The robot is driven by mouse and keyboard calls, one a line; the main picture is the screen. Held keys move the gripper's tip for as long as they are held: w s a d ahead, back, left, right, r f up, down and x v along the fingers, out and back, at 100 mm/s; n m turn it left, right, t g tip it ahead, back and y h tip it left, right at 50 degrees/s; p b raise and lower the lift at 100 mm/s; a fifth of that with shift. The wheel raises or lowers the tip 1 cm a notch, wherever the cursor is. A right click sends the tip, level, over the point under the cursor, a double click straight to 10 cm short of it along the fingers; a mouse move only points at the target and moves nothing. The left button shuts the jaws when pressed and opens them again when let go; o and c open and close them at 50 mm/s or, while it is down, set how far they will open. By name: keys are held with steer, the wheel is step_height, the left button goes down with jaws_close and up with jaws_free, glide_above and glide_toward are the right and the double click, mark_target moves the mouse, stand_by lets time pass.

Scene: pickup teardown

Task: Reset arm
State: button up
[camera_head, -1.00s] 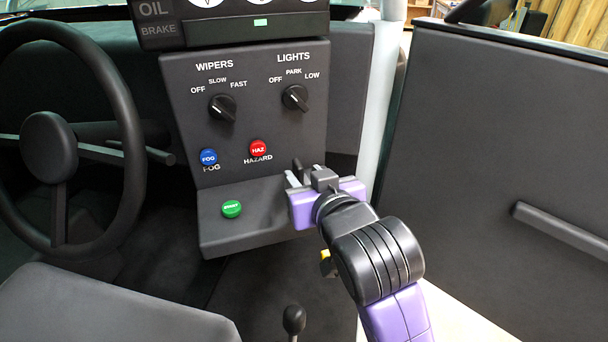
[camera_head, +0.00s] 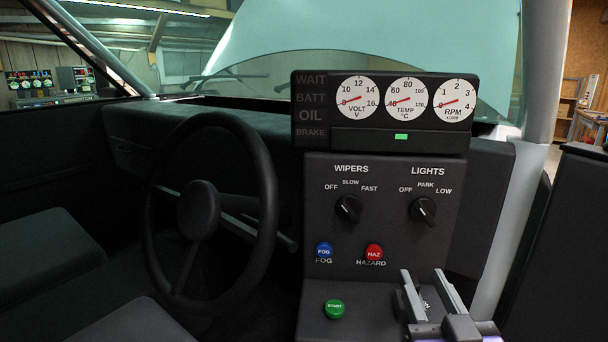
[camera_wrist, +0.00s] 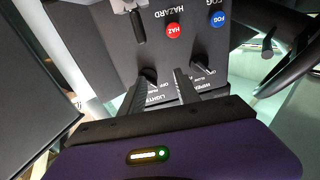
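My gripper (camera_head: 421,272) is at the lower right of the head view, in front of the dash panel. Its two grey fingers stand apart and point up toward the panel, with nothing held between them. In the wrist view the fingers (camera_wrist: 162,82) are also apart, with the LIGHTS knob and WIPERS knob seen beyond them. The green START button (camera_head: 335,309) lies left of my gripper on the lower ledge, apart from it. A dark lever-like part (camera_head: 400,303) shows just left of the fingers, partly hidden.
The panel carries the WIPERS knob (camera_head: 348,209), LIGHTS knob (camera_head: 423,211), blue FOG button (camera_head: 324,250) and red HAZARD button (camera_head: 373,252). A gauge cluster (camera_head: 385,110) sits above. The steering wheel (camera_head: 268,190) is left; a pale pillar (camera_head: 512,230) and dark door (camera_head: 565,250) are right.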

steer(key=s+f+g, duration=0.1)
steer(key=s+f, duration=0.5)
steer(key=s, duration=0.6)
steer(key=s+d+f+g, duration=0.1)
steer(key=s+f, duration=0.6)
steer(key=s, duration=0.5)
steer(key=s+f+g, duration=0.2)
steer(key=s+f, duration=0.5)
steer(key=s, duration=0.6)
steer(key=shift+d, duration=0.35)
